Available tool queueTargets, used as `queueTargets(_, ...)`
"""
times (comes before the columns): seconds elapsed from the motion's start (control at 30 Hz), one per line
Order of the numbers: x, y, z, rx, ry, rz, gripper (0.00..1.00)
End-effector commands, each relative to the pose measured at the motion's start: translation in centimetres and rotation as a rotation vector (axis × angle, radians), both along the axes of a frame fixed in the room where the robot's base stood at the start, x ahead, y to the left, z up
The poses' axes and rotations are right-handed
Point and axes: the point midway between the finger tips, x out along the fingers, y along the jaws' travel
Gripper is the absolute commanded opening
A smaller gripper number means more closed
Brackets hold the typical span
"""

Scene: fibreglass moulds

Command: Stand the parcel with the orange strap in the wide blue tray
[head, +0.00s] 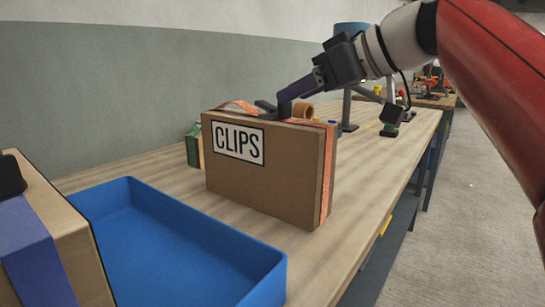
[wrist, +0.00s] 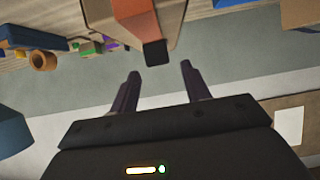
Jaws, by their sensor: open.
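The parcel with the orange strap (head: 262,178) is a brown box with a white CLIPS label, standing upright on the bench to the right of the tray. Its orange strap (head: 326,172) runs over the top and down the right end. The wide blue tray (head: 190,235) lies at lower left, and its visible floor is bare. My gripper (head: 285,97) is at the parcel's top, by a black grip piece. In the wrist view my gripper (wrist: 158,76) is open, with the black grip piece (wrist: 156,52) just beyond and between the fingertips. Contact cannot be told.
A second box with a blue strap (head: 35,248) stands at the left, by the tray's left side. A tan roll (head: 303,111) and a green item (head: 193,143) sit behind the parcel. Bare bench lies between parcel and tray.

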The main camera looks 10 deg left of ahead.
Motion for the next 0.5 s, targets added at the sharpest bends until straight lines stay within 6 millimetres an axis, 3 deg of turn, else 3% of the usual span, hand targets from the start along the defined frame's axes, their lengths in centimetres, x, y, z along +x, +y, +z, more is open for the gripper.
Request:
queueTargets(0.17, 0.3, 0.6, -0.3, 0.077, -0.030, -0.014, 0.47)
queueTargets(0.5, 1.9, 4.5, -1.6, 0.074, -0.027, -0.013, 0.47)
